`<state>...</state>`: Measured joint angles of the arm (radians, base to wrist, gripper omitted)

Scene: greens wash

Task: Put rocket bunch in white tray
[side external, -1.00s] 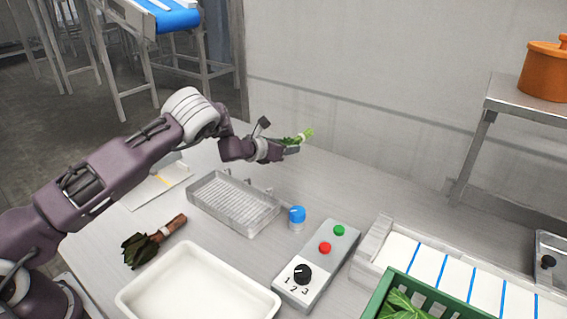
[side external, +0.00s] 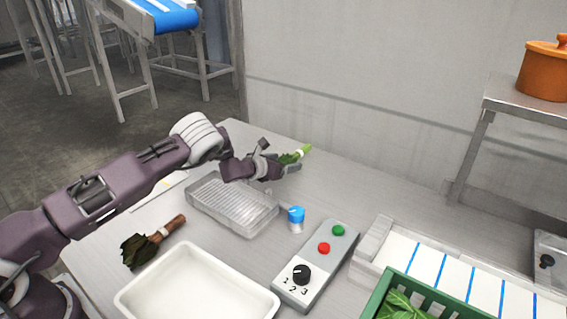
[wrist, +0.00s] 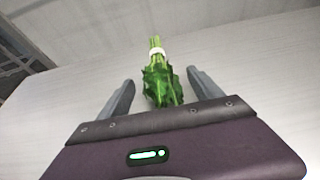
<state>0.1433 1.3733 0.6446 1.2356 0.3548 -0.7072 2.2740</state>
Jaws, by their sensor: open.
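A green leafy bunch (side external: 292,157) with pale stems and a white band is at my gripper, above or on the far part of the table; I cannot tell if it touches the table. In the wrist view the bunch (wrist: 162,84) lies between the two fingers, leaves toward the palm and stems pointing away, with a gap on each side. My gripper (wrist: 162,88) is open around it; it also shows in the side view (side external: 285,166). The white tray (side external: 195,290) is empty at the front of the table.
A dark-leaved bunch with brown stems (side external: 150,243) lies left of the tray. A green crate (side external: 400,290) is at front right.

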